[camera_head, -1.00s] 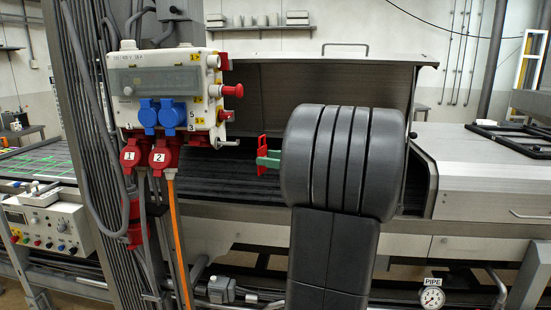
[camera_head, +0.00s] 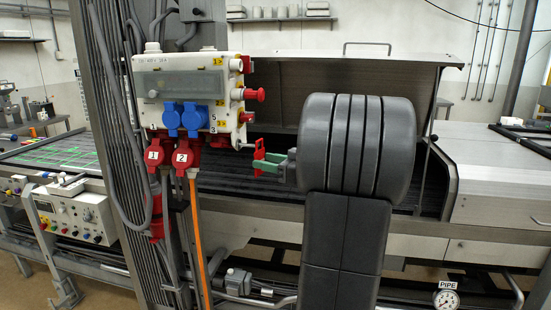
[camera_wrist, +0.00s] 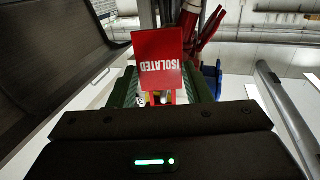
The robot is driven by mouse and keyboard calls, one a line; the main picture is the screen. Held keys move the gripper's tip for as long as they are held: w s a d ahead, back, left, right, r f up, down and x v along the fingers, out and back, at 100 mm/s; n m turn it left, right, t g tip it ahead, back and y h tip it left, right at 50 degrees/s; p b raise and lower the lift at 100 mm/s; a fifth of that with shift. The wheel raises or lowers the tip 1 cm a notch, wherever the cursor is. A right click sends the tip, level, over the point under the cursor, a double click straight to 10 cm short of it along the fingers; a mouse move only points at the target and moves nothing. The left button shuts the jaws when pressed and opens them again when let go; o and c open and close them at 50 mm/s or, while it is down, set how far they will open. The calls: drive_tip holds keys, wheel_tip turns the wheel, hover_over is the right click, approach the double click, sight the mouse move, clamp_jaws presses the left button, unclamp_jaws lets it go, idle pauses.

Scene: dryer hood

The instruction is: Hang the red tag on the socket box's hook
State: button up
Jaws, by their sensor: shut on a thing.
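The white socket box (camera_head: 195,95), with blue and red sockets, is mounted on the column at the left of the head view. A small pale hook (camera_head: 244,146) sticks out to the right from its lower right corner. My gripper (camera_head: 268,163) has green fingers and is shut on the red tag (camera_head: 259,152), just right of the hook tip. In the head view, tag and tip look very close; I cannot tell whether they touch. In the wrist view the red tag (camera_wrist: 158,58) reads "ISOLATED" upside down, above the green fingers. The tag's hole is not clear.
Red knobs (camera_head: 254,95) stick out from the box's right side, above the hook. Red plugs (camera_head: 187,155) and cables hang below it. The dryer hood (camera_head: 300,95) stands behind, with the dark conveyor belt (camera_head: 235,182) under it.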

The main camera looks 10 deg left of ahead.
sight(258, 176)
drive_tip(key=a+b, duration=0.1)
drive_tip(key=a+f, duration=0.1)
drive_tip(key=shift+a+b, duration=0.35)
drive_tip(key=shift+a, duration=0.05)
drive_tip(key=shift+a+r+b, duration=0.1)
drive_tip(key=shift+a+b, duration=0.05)
drive_tip(key=shift+b, duration=0.45)
idle(0.5)
drive_tip(key=o, duration=1.1)
drive_tip(key=b+v, duration=0.4)
drive_tip(key=v, duration=1)
